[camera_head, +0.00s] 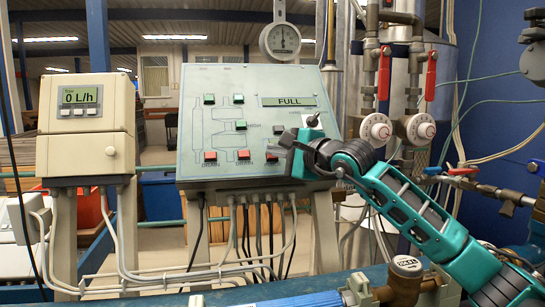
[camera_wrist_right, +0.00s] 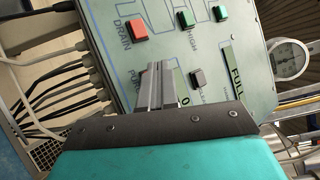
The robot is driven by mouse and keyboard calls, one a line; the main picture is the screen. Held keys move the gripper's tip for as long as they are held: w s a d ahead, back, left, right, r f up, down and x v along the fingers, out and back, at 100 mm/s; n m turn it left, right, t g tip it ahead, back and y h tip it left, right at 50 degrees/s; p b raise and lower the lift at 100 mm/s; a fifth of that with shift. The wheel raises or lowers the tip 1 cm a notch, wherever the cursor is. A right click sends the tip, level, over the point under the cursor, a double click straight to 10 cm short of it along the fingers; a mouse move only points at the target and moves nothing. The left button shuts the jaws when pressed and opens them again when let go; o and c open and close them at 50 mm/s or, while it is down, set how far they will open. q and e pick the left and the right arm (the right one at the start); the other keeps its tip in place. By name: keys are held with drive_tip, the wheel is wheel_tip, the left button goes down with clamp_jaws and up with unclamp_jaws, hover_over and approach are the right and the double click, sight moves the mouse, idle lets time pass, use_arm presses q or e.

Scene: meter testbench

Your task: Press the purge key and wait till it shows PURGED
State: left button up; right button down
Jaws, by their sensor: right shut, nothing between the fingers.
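The sloped green-grey panel (camera_head: 190,120) carries a display (camera_head: 289,101) reading FULL; it also shows in the right wrist view (camera_wrist_right: 237,75). My right gripper (camera_head: 291,150) is at the panel's lower right. In the wrist view its fingers (camera_wrist_right: 158,68) are shut, empty, and point at the panel beside lettering starting "PUR". I cannot tell whether the tips touch. A red key (camera_wrist_right: 139,30) labelled DRAIN lies beside them. My left gripper is not in view.
A grey key (camera_wrist_right: 197,78) and green keys (camera_wrist_right: 185,19) sit near the fingers. A meter (camera_head: 84,110) reading 0 L/h stands left of the panel. Pipes with red levers (camera_head: 431,75) and a round gauge (camera_head: 280,42) stand to the right and above. Cables hang below the panel.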

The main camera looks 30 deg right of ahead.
drive_tip(key=shift+w+d+f, duration=0.1)
drive_tip(key=shift+w+f, duration=0.2)
idle(0.6)
drive_tip(key=shift+s+r, duration=0.15)
drive_tip(key=shift+s+r+b, duration=0.35)
drive_tip(key=shift+s+r, duration=0.05)
drive_tip(key=shift+s, duration=0.05)
drive_tip(key=shift+r, duration=0.1)
idle(0.3)
drive_tip(key=shift+s+a+r, duration=0.3)
drive_tip(key=shift+s+r, duration=0.5)
drive_tip(key=shift+s, duration=0.1)
drive_tip(key=shift+s+a+r, duration=0.3)
drive_tip(key=shift+s+r, duration=0.5)
drive_tip(key=shift+s, duration=0.1)
drive_tip(key=shift+s+a+r, duration=0.1)
drive_tip(key=shift+s+r, duration=0.25)
drive_tip(key=shift+s, duration=0.05)
idle(2.5)
